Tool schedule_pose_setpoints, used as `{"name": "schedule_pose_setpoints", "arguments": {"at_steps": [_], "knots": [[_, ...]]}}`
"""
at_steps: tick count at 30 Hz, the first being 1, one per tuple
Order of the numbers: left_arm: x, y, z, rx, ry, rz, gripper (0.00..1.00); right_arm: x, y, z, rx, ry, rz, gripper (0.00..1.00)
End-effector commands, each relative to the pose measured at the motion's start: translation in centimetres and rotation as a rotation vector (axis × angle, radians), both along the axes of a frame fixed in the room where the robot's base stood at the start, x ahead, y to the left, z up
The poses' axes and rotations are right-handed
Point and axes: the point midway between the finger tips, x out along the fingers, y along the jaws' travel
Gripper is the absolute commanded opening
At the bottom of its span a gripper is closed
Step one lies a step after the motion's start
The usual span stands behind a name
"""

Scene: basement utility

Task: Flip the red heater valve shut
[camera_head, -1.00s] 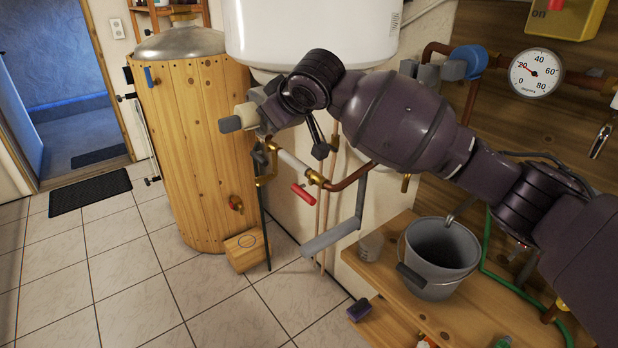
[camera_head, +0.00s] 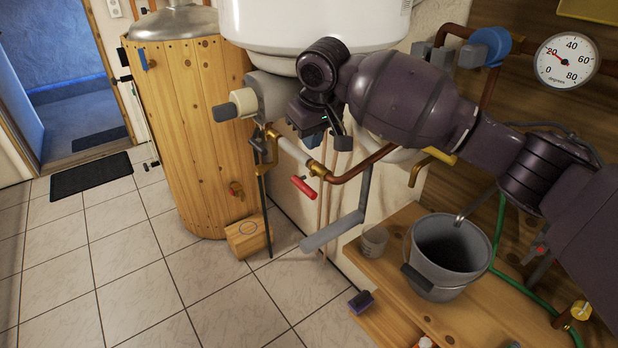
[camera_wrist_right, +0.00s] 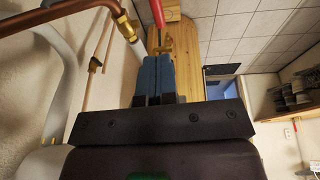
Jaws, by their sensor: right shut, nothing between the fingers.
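The red valve handle (camera_head: 303,187) sits at the brass valve (camera_head: 318,168) on the pipe under the white heater tank (camera_head: 310,25). In the right wrist view the red handle (camera_wrist_right: 157,12) shows at the top, beyond the fingertips, with brass fitting (camera_wrist_right: 126,25) to its left. My right gripper (camera_head: 314,138) is above the handle in the head view, apart from it. Its blue fingers (camera_wrist_right: 153,72) are together and empty in the wrist view. The wrist hides part of the tank's underside and pipework. My left gripper is not in view.
A copper pipe (camera_head: 362,166) runs right from the valve. A grey bent bar (camera_head: 335,230) stands out below it. A grey bucket (camera_head: 447,255) is on the wooden bench (camera_head: 395,235) at right.

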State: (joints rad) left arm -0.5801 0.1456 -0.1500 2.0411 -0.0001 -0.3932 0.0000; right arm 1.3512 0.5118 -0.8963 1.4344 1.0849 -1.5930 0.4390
Motion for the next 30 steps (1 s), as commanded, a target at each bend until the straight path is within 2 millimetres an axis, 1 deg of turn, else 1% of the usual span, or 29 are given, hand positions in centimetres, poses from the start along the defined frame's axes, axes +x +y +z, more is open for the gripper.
{"name": "schedule_pose_setpoints", "arguments": {"at_steps": [5, 8, 14, 21, 27, 30], "knots": [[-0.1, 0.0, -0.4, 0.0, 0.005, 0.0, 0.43, 0.3, 0.1, -1.2, -0.001, 0.002, 0.0, 0.0], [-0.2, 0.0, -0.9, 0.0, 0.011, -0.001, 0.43, 0.7, 0.2, -2.6, -0.001, 0.003, 0.0, 0.0], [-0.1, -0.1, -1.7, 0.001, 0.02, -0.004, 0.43, 1.6, 0.6, -6.1, -0.001, 0.005, 0.0, 0.0], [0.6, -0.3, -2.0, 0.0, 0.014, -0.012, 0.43, 2.7, 1.2, -10.2, -0.001, 0.006, 0.001, 0.0], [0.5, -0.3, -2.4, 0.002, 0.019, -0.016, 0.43, 3.0, 0.7, -12.5, -0.001, 0.003, 0.001, 0.0], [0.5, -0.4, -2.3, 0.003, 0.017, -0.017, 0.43, 3.1, 0.5, -13.1, 0.0, 0.0, 0.001, 0.0]]}}
